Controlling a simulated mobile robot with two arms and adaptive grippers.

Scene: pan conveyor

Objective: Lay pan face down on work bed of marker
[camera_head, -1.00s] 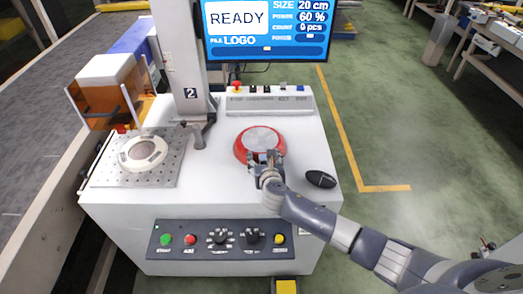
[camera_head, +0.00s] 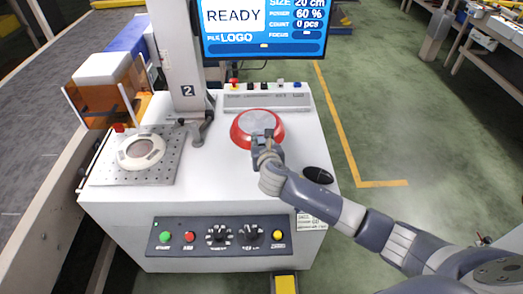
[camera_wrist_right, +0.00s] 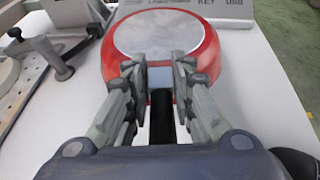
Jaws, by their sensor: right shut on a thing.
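The red pan (camera_head: 241,138) is at the middle of the marker's white top, its grey round base facing up. It also shows in the right wrist view (camera_wrist_right: 201,66), with its black handle pointing toward my right gripper. My right gripper (camera_head: 264,137) is shut on the pan's handle; its fingers (camera_wrist_right: 160,72) stand on both sides of it. I cannot tell whether the pan is resting on the top or slightly raised. The work bed (camera_head: 105,175) is a perforated metal plate at the left, with a round white ring fixture (camera_head: 128,153) on it. My left gripper is not in view.
The marker's column (camera_head: 180,60) with a clamp lever (camera_head: 201,128) stands between bed and pan. A black mouse (camera_head: 318,175) lies right of my gripper. A screen (camera_head: 264,28) reads READY. Buttons line the front panel (camera_head: 220,236).

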